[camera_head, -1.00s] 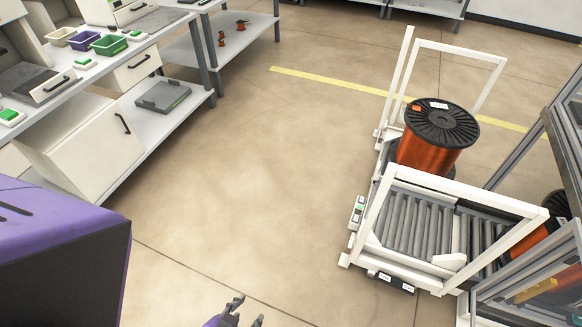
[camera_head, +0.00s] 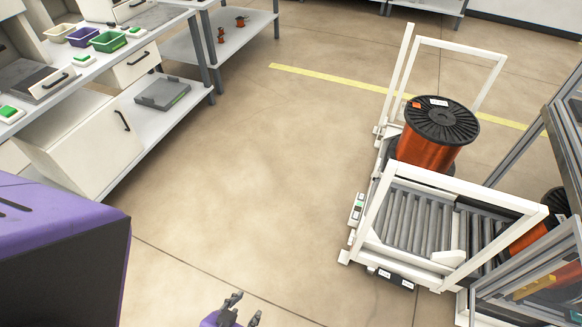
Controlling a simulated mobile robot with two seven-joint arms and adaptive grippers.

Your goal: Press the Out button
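A small control panel (camera_head: 356,209) with a green spot and pale parts sits on the left side of the white-framed roller conveyor (camera_head: 378,232). A dark strip (camera_head: 397,280) with two small white labels is on the conveyor's lower front. The lettering is too small to read, so I cannot tell which part is the Out button. My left gripper (camera_head: 246,306) shows at the bottom edge, fingers apart and empty. It is to the left of and below the panel in the picture, clear of it. My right gripper is not in view.
A large copper wire spool (camera_head: 430,150) stands on the conveyor's far part. Another spool (camera_head: 528,235) is partly hidden at the right by a grey-framed enclosure (camera_head: 530,275). A workbench (camera_head: 150,60) with bins stands at the upper left. The floor between is open.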

